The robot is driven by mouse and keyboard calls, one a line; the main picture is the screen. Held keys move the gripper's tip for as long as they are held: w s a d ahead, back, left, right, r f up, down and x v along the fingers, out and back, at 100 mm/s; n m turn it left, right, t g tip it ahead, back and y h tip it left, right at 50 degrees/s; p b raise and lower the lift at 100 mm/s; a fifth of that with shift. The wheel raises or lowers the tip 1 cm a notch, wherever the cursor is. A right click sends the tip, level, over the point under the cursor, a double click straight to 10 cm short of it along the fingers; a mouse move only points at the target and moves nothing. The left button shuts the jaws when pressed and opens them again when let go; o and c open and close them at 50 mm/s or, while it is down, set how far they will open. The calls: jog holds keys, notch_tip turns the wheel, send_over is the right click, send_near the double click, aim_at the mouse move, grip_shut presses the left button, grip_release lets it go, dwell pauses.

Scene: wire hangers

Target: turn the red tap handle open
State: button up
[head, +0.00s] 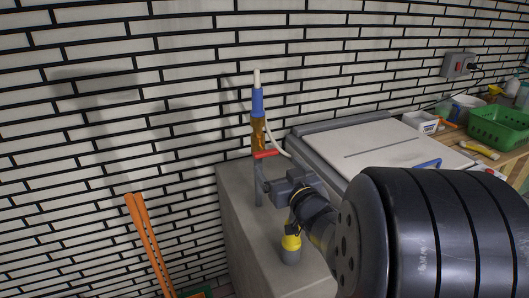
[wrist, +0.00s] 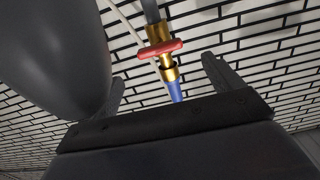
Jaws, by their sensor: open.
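The red tap handle (head: 265,154) sits on a brass valve (head: 258,132) in front of the brick wall, with a blue fitting (head: 257,102) above it. In the wrist view, the red handle (wrist: 160,49) lies crosswise over the brass body, between and beyond my two spread fingers. A grey pipe (wrist: 151,11) joins the brass there. My gripper (head: 266,183) is open and empty, just below the handle and close to it in the head view. I see no clear contact with the handle.
A grey block (head: 240,225) stands below the tap. A pale hose (head: 276,145) curves beside the valve. Orange poles (head: 150,245) lean at the lower left.

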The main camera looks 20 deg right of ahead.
aim_at(267, 154)
jog(key=w, duration=0.9)
jog(key=shift+s, duration=0.1)
jog(key=c, duration=1)
